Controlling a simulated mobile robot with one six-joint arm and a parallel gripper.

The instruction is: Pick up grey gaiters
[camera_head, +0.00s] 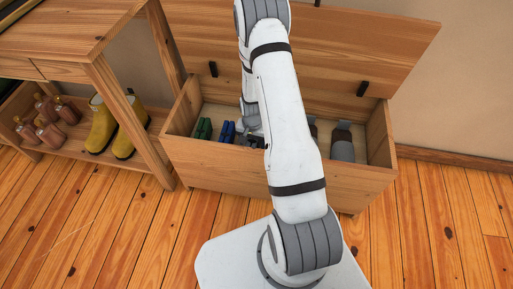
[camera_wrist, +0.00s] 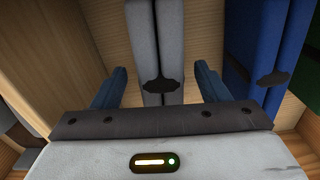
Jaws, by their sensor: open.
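The grey gaiters (camera_wrist: 158,35) show in the wrist view as two pale grey upright panels side by side, with a dark patch at their near end. My gripper (camera_wrist: 160,72) is open, with one dark blue finger on each side of the gaiters. A gap shows between each finger and the grey cloth. In the head view my arm reaches into the open wooden chest (camera_head: 270,177) and hides most of the gripper and the gaiters.
Blue items (camera_head: 227,131) and green items (camera_head: 203,128) lie left of my gripper in the chest. The lid (camera_head: 350,45) stands open behind. A wooden table with yellow boots (camera_head: 103,125) on its low shelf stands left.

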